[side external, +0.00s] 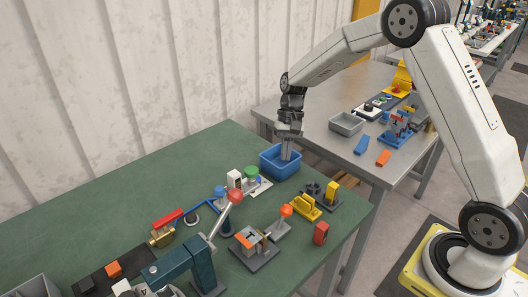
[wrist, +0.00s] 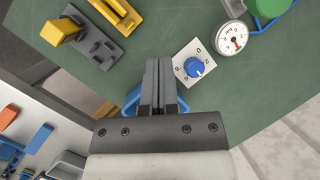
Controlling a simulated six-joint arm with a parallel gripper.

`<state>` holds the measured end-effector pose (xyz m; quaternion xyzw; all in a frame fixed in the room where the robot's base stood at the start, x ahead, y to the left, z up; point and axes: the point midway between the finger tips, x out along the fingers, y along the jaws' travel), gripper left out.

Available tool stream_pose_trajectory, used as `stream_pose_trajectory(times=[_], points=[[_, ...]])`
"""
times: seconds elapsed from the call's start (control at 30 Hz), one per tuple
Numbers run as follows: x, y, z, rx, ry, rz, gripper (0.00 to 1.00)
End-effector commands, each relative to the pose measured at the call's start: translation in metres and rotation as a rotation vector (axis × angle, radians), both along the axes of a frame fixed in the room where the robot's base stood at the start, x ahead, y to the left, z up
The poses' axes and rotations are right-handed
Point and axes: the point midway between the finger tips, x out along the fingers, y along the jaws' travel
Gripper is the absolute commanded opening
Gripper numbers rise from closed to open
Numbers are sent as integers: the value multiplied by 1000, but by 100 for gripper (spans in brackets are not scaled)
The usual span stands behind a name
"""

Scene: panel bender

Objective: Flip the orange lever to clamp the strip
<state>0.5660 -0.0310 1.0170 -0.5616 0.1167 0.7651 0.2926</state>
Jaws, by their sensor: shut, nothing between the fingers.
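An orange ball-ended lever (side external: 286,211) stands up on the green table in the side external view. Beside it, to its left, is a small grey fixture (side external: 258,258) with orange parts on top. I cannot make out the strip clearly at this size. My gripper (side external: 287,153) points down over the blue bin (side external: 268,165), behind and apart from the orange lever. In the wrist view my gripper (wrist: 160,90) is shut and empty, with the blue bin's edge (wrist: 131,100) showing beside its fingers. The orange lever is not visible in the wrist view.
A red-balled lever (side external: 236,196) rises from a teal press (side external: 175,264). A blue-knob dial (wrist: 194,68) and gauge (wrist: 231,38) are near my fingers. The table's back left is clear.

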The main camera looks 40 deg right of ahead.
Motion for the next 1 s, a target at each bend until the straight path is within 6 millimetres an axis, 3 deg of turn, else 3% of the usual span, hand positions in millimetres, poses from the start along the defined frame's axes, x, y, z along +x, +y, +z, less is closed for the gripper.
stream_pose_trajectory(times=[0.27,0.83,1.0], points=[[-4,7,-18,1,2,2,0],[-20,31,-92,0,2,3,0],[-32,40,-90,0,-1,2,0]])
